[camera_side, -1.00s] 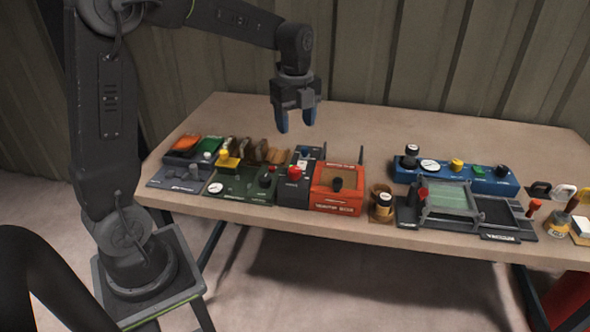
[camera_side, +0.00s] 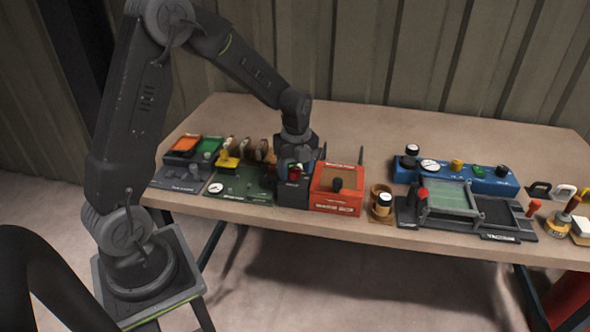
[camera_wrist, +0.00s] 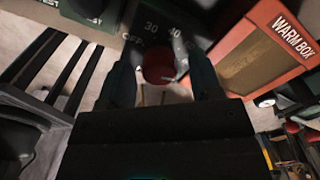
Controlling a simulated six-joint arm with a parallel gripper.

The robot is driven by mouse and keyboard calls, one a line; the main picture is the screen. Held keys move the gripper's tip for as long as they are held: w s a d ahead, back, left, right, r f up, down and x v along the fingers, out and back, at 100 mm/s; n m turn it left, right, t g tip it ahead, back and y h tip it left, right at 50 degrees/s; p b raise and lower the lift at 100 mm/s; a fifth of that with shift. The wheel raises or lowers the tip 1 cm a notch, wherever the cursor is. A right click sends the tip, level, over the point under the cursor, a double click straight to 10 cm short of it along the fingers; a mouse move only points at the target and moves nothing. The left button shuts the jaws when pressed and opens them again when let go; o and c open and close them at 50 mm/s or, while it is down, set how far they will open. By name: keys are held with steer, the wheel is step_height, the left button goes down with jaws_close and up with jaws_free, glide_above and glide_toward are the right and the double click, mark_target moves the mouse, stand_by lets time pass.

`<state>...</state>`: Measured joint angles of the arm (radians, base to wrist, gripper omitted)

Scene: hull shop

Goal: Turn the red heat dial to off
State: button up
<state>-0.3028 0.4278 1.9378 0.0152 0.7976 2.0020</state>
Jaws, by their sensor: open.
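The red heat dial (camera_wrist: 158,68) shows in the wrist view between the two fingers of my gripper (camera_wrist: 160,80). Its panel (camera_wrist: 150,28) carries the marks OFF, 30 and 40 beyond the dial. My gripper is open, with one finger on each side of the dial; I cannot tell whether they touch it. In the side view my gripper (camera_side: 292,172) is low over the dark dial unit (camera_side: 293,193), and a bit of the red dial (camera_side: 295,170) shows at the fingers. The dial's pointer setting is not clear.
The orange warm box (camera_side: 336,188) stands close on the right of the dial unit. A green panel (camera_side: 240,187) with a gauge lies close on the left. A blue console (camera_side: 468,178) is farther right. The back of the table (camera_side: 370,125) is clear.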

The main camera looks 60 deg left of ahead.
steer(key=shift+f, duration=0.3)
steer(key=shift+c, duration=0.3)
steer(key=c, duration=0.9)
steer(key=shift+o, duration=0.2)
